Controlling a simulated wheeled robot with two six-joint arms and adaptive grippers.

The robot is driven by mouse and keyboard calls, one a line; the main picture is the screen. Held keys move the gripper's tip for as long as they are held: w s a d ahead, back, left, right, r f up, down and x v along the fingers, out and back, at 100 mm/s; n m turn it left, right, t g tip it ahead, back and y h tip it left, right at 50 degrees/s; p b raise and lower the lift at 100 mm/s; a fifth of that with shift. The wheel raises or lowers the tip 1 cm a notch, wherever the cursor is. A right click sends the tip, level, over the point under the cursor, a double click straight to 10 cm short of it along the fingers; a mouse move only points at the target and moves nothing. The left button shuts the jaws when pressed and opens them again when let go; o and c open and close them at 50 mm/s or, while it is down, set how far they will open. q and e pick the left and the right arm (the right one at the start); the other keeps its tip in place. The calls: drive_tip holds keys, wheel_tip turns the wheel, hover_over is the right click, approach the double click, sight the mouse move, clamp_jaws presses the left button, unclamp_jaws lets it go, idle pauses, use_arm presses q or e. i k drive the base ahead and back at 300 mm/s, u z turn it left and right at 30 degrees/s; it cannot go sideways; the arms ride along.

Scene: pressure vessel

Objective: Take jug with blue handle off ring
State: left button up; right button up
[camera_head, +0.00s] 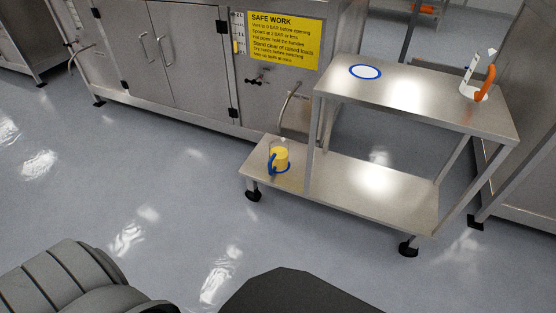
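The jug with the blue handle (280,155) has a yellow body and stands upright on the left end of the trolley's lower shelf. Its blue handle (271,163) is on the left side of the body. Part of a blue ring (288,171) shows around the jug's base; the rest is hidden by the jug. Neither of my grippers is in view.
A steel trolley (400,92) stands beside a steel cabinet (181,55) with a yellow sign (284,40). Its upper shelf holds a white disc with a blue rim (365,72) and a white jug with an orange handle (486,83). The floor in front (180,210) is clear.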

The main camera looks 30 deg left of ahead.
sight(279, 148)
drive_tip(key=u, duration=0.1)
drive_tip(key=i, duration=1.25)
drive_tip(key=u, duration=0.7)
